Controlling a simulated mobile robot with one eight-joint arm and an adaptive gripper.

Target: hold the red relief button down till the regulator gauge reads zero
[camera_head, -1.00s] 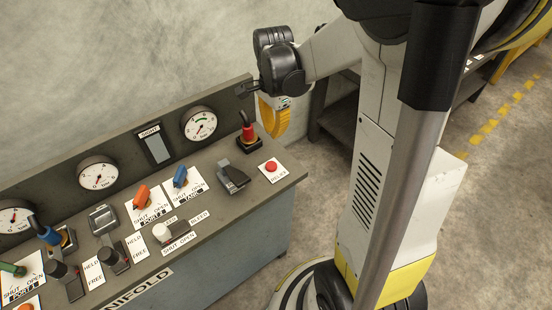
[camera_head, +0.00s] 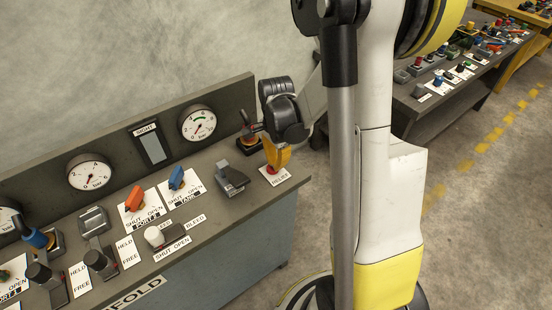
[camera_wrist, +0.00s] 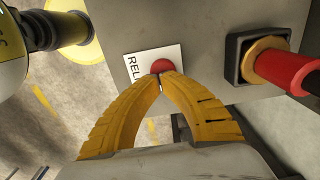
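The red relief button (camera_wrist: 161,66) sits on a white placard (camera_wrist: 140,66) at the right end of the panel. In the head view the placard (camera_head: 284,180) shows, with the button mostly hidden behind my fingers. My gripper (camera_wrist: 160,80) has its two yellow fingers brought together, with nothing seen between the tips. The tips overlap the button's near edge in the wrist view; I cannot tell whether they touch or press it.
A black lever (camera_head: 231,178) is left of the button. Other gauges (camera_head: 90,171), an orange handle (camera_head: 134,198) and a blue handle (camera_head: 176,178) lie further left.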

